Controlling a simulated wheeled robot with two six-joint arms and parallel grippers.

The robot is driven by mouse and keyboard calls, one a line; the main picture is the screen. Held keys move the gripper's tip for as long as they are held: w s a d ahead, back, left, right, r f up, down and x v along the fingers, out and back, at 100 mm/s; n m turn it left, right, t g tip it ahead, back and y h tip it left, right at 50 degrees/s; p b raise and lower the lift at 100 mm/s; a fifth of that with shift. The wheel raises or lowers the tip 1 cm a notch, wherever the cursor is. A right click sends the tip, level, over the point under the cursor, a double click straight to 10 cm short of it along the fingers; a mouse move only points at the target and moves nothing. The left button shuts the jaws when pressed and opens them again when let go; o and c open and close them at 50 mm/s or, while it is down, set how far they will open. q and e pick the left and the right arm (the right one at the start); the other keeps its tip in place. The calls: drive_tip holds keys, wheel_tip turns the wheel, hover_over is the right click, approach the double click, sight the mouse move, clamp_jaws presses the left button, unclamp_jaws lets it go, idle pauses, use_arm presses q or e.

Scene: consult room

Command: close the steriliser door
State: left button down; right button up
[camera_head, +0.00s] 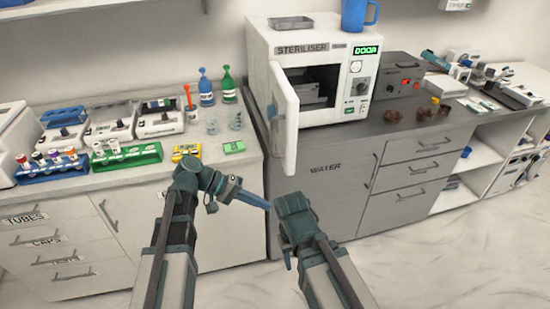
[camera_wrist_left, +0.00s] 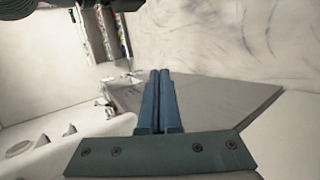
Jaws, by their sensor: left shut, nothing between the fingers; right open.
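The white steriliser (camera_head: 330,48) stands on the grey counter with its dark chamber (camera_head: 318,88) showing and trays inside. Its white door (camera_head: 286,120) is open, hinged at the left and swung out past the counter's front edge.
A blue mug (camera_head: 358,15) and a metal tray (camera_head: 291,22) rest on the steriliser. A control box (camera_head: 398,78) stands right of it. Glass beakers (camera_head: 235,120), bottles (camera_head: 206,88) and tube racks (camera_head: 126,156) stand on the left counter. Floor shows in front of the cabinets.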

use_arm(q)
drive_tip(key=w+a+r+n+t+h+b, duration=0.15)
drive_tip(key=w+a+r+t+h, duration=0.25)
drive_tip(key=w+a+r+h, duration=0.45)
drive_tip(key=y, duration=0.2)
approach(286, 153)
drive_tip(key=d, duration=0.2)
drive_tip(key=w+d, duration=0.1)
drive_tip(key=d, duration=0.3)
drive_tip(key=shift+w+d, duration=0.3)
drive_tip(key=shift+d, duration=0.05)
drive_tip(key=shift+d, duration=0.1)
